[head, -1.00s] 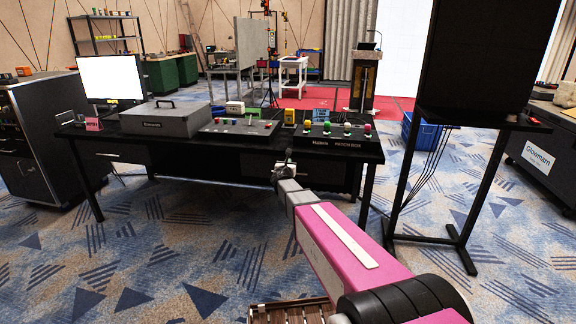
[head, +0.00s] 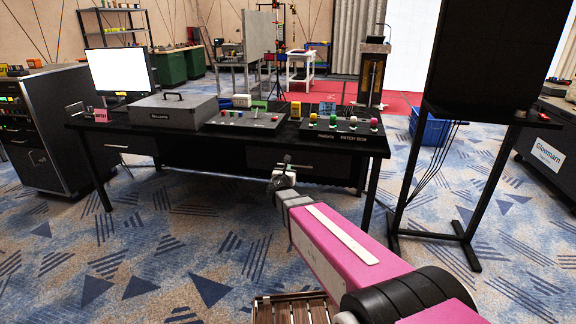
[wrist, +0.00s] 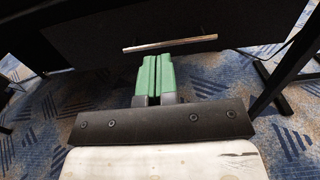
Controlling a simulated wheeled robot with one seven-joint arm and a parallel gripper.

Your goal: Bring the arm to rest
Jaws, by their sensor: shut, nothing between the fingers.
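My gripper (head: 282,177) is at the end of my pink arm, which reaches forward from the lower right in the head view. It is in front of the black desk (head: 245,149), below the level of the desk top. In the wrist view its two green fingers (wrist: 153,78) are side by side and closed, with nothing between them. Beyond them in that view is the dark desk front with a metal drawer handle (wrist: 170,44). From these views I cannot tell the exact gap between the fingertips and the desk.
The desk carries a monitor (head: 120,72), a grey case (head: 172,111), a control panel (head: 245,121) and a patch box (head: 342,129). A black screen stand (head: 470,150) is on the right. A dark cabinet (head: 50,125) is at the left.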

